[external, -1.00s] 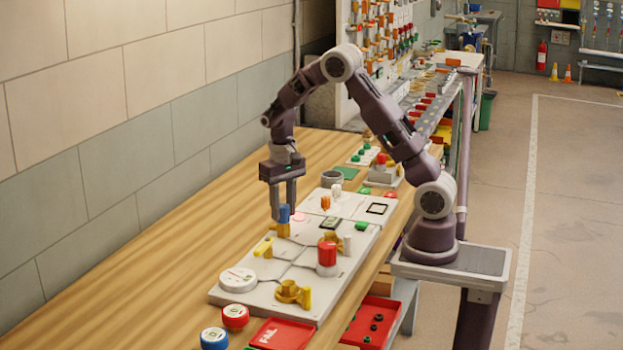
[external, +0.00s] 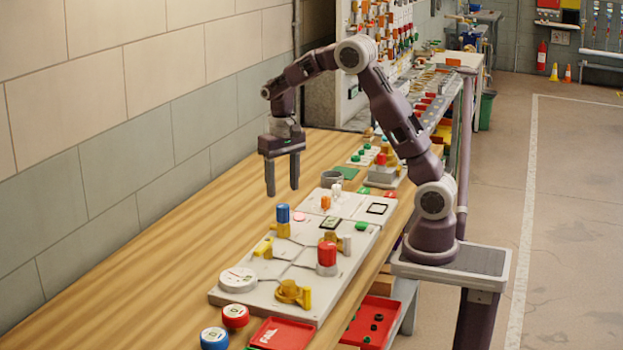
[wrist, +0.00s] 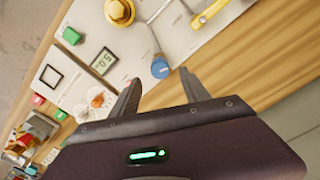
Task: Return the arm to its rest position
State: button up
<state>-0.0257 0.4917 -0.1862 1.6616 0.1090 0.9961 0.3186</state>
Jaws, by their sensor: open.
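My gripper (external: 283,190) is open and empty. It hangs fingers down above the wooden bench (external: 180,225), just behind the white valve board (external: 225,295). The blue-capped valve (external: 283,214) stands upright on the board below and beside my fingers, apart from them. In the wrist view my two fingers (wrist: 163,100) are spread, and the blue cap (wrist: 160,68) shows beyond them.
The board carries a red-capped valve (external: 327,250), yellow valves (external: 292,291) and a white round gauge (external: 238,279). A red tray (external: 283,335) lies at the front. A grey ring-shaped cup (external: 331,179) stands behind the board. The bench's left side is clear.

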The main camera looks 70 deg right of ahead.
jog(key=shift+r, duration=0.3)
jog(key=shift+s+r, duration=0.15)
jog(key=shift+r, duration=0.1)
jog(key=s+a+r+n+t, duration=0.3)
jog(key=s+r, duration=0.6)
jog(key=s, duration=0.1)
jog(key=s+n+t, duration=0.2)
jog(key=s+n, duration=0.1)
jog(key=s, duration=1.1)
jog(key=shift+a+t, duration=0.3)
jog(key=shift+a, duration=0.15)
